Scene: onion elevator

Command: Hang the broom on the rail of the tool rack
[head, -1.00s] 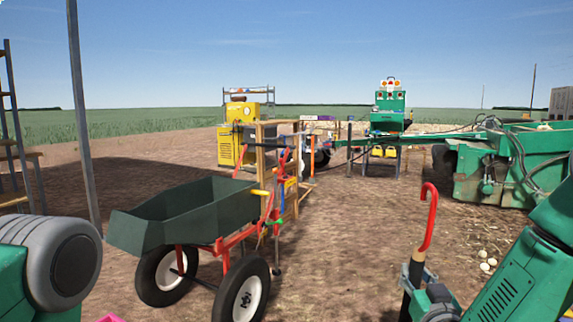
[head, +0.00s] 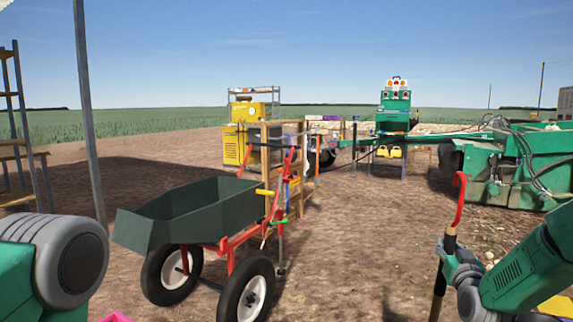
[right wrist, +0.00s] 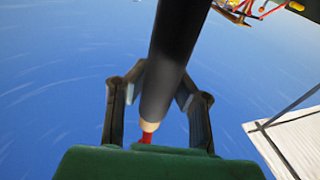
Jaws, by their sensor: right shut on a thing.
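The broom (head: 459,201) has a dark handle with a red hooked top and stands roughly upright at the right of the head view. Its lower end is out of the frame. My right gripper (head: 452,262) is shut on the dark handle just below the hook. In the right wrist view the handle (right wrist: 168,65) runs between the fingers of my right gripper (right wrist: 158,103). The wooden tool rack (head: 300,150) stands farther off, left of the broom, with coloured tools on it. Its rail is hard to make out. My left gripper is out of view.
A green wheelbarrow (head: 185,217) with red handles stands in front of the rack and partly covers it. A metal post (head: 87,110) rises at left. Green machinery (head: 500,165) stands at right. Bare soil between rack and broom is clear.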

